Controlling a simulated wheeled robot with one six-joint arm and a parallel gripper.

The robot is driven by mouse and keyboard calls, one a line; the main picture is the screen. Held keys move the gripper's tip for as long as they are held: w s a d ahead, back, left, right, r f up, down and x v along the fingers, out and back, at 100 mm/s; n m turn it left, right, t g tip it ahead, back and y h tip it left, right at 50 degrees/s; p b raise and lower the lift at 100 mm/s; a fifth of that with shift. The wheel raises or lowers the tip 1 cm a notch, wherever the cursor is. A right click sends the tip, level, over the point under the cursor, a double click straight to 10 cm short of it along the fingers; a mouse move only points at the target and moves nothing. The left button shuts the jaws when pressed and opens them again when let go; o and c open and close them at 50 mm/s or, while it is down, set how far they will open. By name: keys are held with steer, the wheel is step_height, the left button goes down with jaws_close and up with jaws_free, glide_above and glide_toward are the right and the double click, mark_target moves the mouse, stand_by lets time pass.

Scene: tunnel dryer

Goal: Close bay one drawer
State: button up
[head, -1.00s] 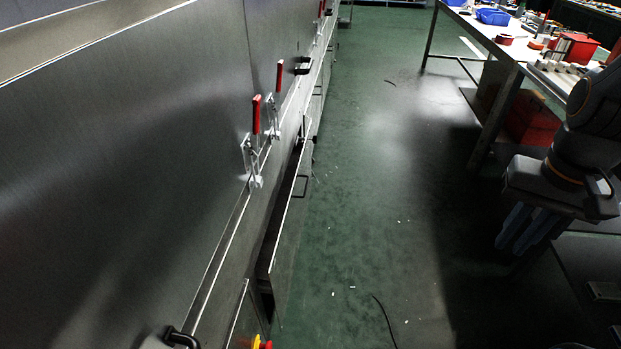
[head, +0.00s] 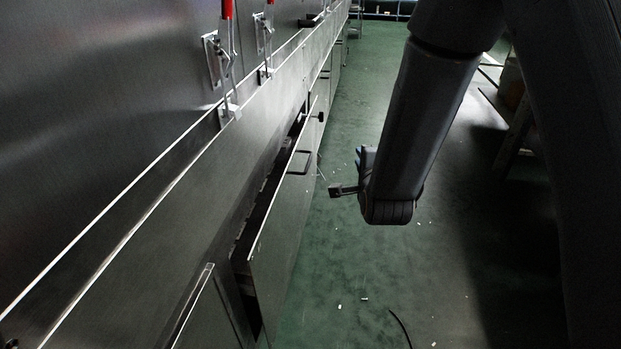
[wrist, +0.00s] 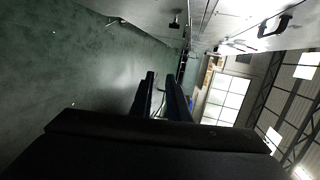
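The bay drawer (head: 275,230) stands partly open in the lower dryer wall in the head view. Its metal front stands out from the cabinet, with a dark gap behind its top edge. A black bar handle (head: 298,162) is on the front. I see no label telling the bay number. My gripper (head: 364,160) hangs over the floor to the right of the drawer, apart from it, and is partly hidden by my arm. In the wrist view my two dark fingers (wrist: 161,76) are apart with nothing between them.
Red-handled toggle clamps (head: 228,60) stick out from the upper panel. Another lower front panel (head: 200,318) is nearer me. The green floor (head: 345,265) beside the drawer is mostly free, with small scraps and a black cable (head: 400,326).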

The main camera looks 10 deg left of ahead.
mark_target(309, 160)
steer(key=s+a+f+m+t+y+b, duration=0.2)
steer(key=a+f+b, duration=0.2)
steer(key=a, duration=0.2)
steer(key=s+a+f+m+t+y+b, duration=0.2)
steer(key=a+f+b, duration=0.15)
steer(key=a, duration=0.25)
steer(key=shift+r+b+x, duration=0.2)
steer(key=shift+b+x, duration=0.6)
steer(key=shift+x, duration=1.2)
steer(key=shift+r+b+x, duration=0.15)
steer(key=shift+b+x, duration=0.6)
steer(key=shift+x, duration=1.25)
steer(key=shift+d, duration=0.15)
jaws_close()
